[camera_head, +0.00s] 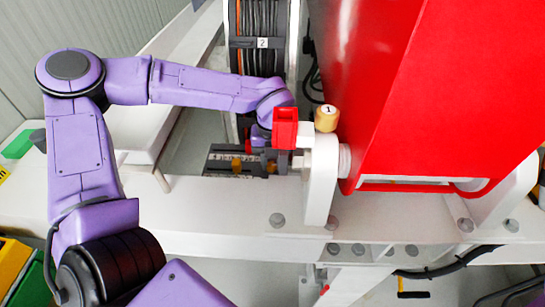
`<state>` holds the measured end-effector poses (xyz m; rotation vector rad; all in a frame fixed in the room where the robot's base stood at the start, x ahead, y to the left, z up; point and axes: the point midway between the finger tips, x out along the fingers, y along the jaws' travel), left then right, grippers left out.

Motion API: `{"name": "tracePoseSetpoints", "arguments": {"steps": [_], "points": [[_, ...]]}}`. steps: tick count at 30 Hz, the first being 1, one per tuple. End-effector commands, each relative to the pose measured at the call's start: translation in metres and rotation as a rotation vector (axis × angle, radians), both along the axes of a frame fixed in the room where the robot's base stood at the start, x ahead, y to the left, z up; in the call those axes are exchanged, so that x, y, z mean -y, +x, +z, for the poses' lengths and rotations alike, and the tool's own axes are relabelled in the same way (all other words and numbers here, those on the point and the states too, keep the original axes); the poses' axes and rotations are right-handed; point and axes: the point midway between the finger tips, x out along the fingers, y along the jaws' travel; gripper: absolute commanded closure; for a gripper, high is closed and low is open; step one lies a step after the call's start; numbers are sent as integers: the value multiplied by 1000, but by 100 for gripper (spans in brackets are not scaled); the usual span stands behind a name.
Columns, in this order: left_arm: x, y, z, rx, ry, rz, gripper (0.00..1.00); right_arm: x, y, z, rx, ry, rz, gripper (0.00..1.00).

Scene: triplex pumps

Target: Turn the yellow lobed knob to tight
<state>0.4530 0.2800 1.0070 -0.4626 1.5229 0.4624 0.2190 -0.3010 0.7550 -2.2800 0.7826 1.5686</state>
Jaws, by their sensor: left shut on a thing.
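My left arm reaches in from the left, and its left gripper (262,163) is at the dark fitting beside the white bracket. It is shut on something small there. My right gripper is not in view.
A red square block (285,128) and a tan cap marked 1 (326,118) stand close by the gripper. The large red housing (430,90) fills the right side. A white beam (240,225) runs across below. A cable bundle (262,20) rises behind.

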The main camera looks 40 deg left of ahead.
Motion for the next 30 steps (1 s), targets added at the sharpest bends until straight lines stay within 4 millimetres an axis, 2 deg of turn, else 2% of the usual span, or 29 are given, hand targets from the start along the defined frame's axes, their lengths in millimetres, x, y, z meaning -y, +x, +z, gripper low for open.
{"name": "tracePoseSetpoints", "arguments": {"steps": [20, 21, 22, 23, 30], "points": [[0, 3, 3, 10, 1, -58, 100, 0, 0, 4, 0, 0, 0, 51], [0, 3, 3, 10, 1, -58, 58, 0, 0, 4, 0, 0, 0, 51], [0, 2, 3, 10, 1, -57, 48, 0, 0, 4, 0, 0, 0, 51], [0, 2, 2, 9, 1, -57, 45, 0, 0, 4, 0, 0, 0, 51], [0, 1, 1, 4, 0, -56, 45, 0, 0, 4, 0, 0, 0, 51]]}}
